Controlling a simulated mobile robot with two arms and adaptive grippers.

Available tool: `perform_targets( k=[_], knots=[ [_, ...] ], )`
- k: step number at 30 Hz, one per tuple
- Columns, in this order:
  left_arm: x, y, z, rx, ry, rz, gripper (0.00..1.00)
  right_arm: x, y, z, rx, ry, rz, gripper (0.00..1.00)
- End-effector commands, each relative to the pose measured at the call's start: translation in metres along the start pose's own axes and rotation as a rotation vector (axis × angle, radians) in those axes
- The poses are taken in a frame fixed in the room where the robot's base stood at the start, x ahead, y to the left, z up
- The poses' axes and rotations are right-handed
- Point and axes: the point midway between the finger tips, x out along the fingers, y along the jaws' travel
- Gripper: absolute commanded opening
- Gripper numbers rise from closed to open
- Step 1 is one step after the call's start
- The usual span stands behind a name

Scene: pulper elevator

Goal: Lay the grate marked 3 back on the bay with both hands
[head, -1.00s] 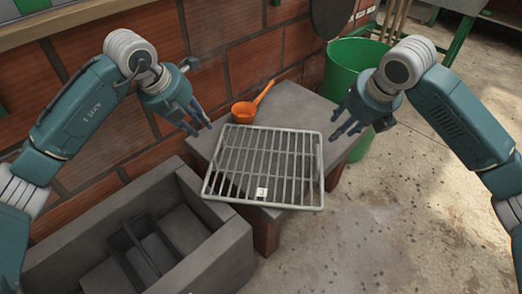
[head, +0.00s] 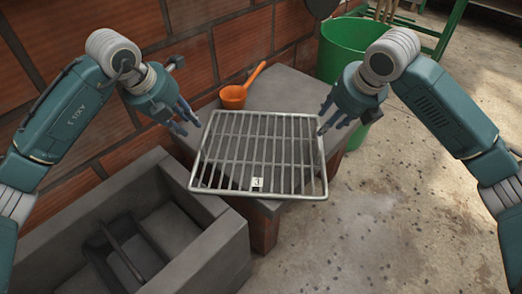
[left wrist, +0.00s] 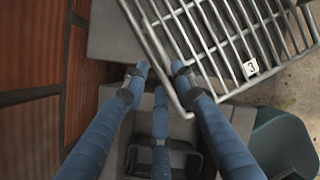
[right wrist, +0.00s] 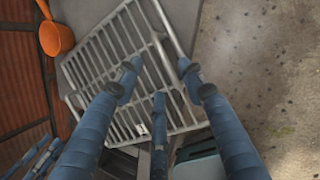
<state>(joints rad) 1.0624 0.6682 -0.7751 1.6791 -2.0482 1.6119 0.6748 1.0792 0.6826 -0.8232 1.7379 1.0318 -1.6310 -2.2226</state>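The grate (head: 262,150) is a grey metal grid in a rod frame, lying on a concrete ledge (head: 290,88). A small white tag (head: 257,183) sits near its front edge; it also shows in the left wrist view (left wrist: 250,67). My left gripper (head: 189,123) is open beside the grate's left rim, its fingers spread. My right gripper (head: 329,122) is open at the right rim. In the right wrist view the rim passes between its spread fingers (right wrist: 158,78). Contact is unclear. The open concrete bay (head: 205,240), with dividers inside, is at lower left.
An orange ladle (head: 233,97) rests on the ledge behind the grate, close to its back edge. A green bin (head: 343,48) stands behind my right gripper. A brick wall (head: 80,130) runs along the left. The concrete floor (head: 400,240) at right is clear.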

Motion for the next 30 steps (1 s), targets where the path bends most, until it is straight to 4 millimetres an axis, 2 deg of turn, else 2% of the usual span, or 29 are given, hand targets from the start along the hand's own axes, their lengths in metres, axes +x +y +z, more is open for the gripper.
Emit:
perform_targets(
  k=[5,8,21,25,30],
  knots=[
    [0.002,0.000,0.000,0.000,0.001,-0.001,0.26,0.002,0.000,0.000,0.000,0.001,0.001,0.40],
    [0.010,-0.001,0.000,-0.001,0.002,-0.001,0.26,0.010,0.001,-0.001,0.000,0.003,0.001,0.40],
    [0.084,-0.001,-0.001,-0.001,0.002,0.000,0.26,0.085,0.000,-0.002,0.001,0.004,-0.001,0.40],
    [0.099,-0.001,0.000,0.000,0.002,-0.001,0.26,0.099,0.001,0.000,0.001,0.002,0.001,0.40],
    [0.107,0.000,0.000,0.000,0.000,0.000,0.26,0.107,0.000,0.000,0.001,0.001,0.000,0.40]
  ],
)
